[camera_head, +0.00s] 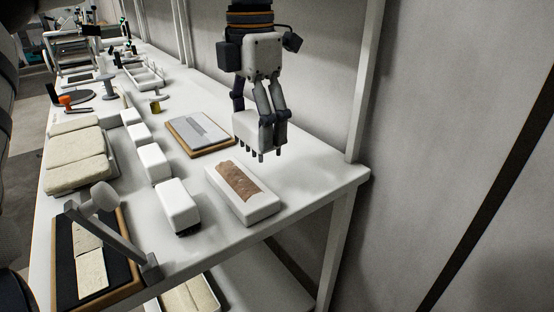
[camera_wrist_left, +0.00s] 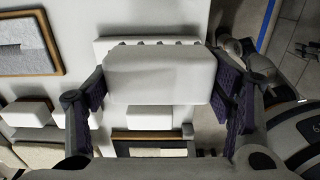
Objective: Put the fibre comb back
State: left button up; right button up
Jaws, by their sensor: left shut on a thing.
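The fibre comb is a white block with a row of dark teeth (camera_head: 244,128). It also shows in the left wrist view (camera_wrist_left: 160,75), held across between the two fingers. My left gripper (camera_head: 262,120) is shut on it and holds it above the table, beyond a white tray with brown fibre (camera_head: 262,208) and to the right of a wood-edged board with a grey plate (camera_head: 184,142). The teeth point down in the head view, and clear space seems to lie under them. My right gripper is not in view.
Several similar white blocks stand in a row left of the tray, the nearest at the front (camera_head: 178,203). A dark framed board with a grey lever (camera_head: 127,247) lies front left. Beige pads (camera_head: 75,165) lie behind it. The table's right end is clear; a wall and post stand behind.

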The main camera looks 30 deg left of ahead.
pick_arm(q)
jog(key=w+f, duration=0.5)
jog(key=shift+w+d+f, duration=0.2)
jog(key=shift+w+f, duration=0.05)
jog(key=shift+f, duration=0.05)
jog(key=shift+w+f, duration=0.2)
jog(key=shift+f, duration=0.85)
jog(key=shift+w+f, duration=0.2)
jog(key=shift+f, duration=0.85)
jog(key=o, duration=1.2)
jog(key=shift+o, duration=0.2)
notch_tip(320, 180, up, 8)
jog(key=shift+f, duration=0.1)
